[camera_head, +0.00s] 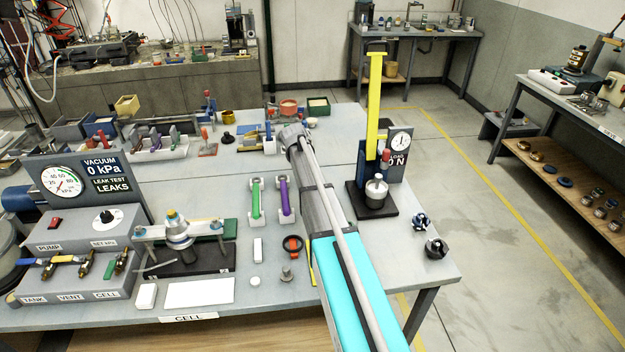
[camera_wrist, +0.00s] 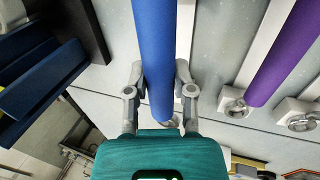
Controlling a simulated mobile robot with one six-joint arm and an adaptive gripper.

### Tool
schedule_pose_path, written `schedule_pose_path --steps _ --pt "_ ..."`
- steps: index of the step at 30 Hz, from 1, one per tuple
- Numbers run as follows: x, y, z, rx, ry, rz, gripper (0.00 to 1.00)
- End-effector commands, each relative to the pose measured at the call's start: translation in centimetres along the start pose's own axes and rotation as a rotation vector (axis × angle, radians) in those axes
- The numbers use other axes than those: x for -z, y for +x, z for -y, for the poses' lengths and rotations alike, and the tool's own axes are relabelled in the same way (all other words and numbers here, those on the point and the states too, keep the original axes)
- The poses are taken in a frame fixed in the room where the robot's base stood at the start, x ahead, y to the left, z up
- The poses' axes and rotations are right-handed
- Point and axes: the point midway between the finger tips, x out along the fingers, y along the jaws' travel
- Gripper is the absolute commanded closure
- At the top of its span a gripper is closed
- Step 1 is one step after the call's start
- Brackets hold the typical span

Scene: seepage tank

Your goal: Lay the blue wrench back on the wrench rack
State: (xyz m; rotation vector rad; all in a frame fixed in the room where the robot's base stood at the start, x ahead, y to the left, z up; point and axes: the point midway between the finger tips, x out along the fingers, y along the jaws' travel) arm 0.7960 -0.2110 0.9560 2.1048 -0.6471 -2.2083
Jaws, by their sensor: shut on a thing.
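My gripper (camera_wrist: 160,82) is shut on the blue wrench (camera_wrist: 152,40). In the wrist view the blue bar runs between the fingers, its lower end beside my palm. A white strip shows just right of it; I cannot tell whether the wrench touches it. The purple wrench (camera_wrist: 282,55) lies to the right, over a pale strip and white end block (camera_wrist: 237,108) with a metal ring. In the head view the purple wrench (camera_head: 283,198) and a green wrench (camera_head: 256,200) lie side by side on white supports of the wrench rack (camera_head: 256,182). My arm hides my gripper and the blue wrench there.
A load stand (camera_head: 372,203) with a yellow upright (camera_head: 376,110) stands right of my arm. Black knobs (camera_head: 434,248) lie at the right table edge. The vacuum panel (camera_head: 85,185) is left.

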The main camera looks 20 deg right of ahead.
Motion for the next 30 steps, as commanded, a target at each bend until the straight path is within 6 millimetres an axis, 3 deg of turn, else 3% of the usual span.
schedule_pose_path --steps 12,30 --pt "0.0 3.4 1.2 0.000 -0.001 0.000 1.00" --pt "0.0 3.9 1.4 0.000 -0.001 0.000 1.00"
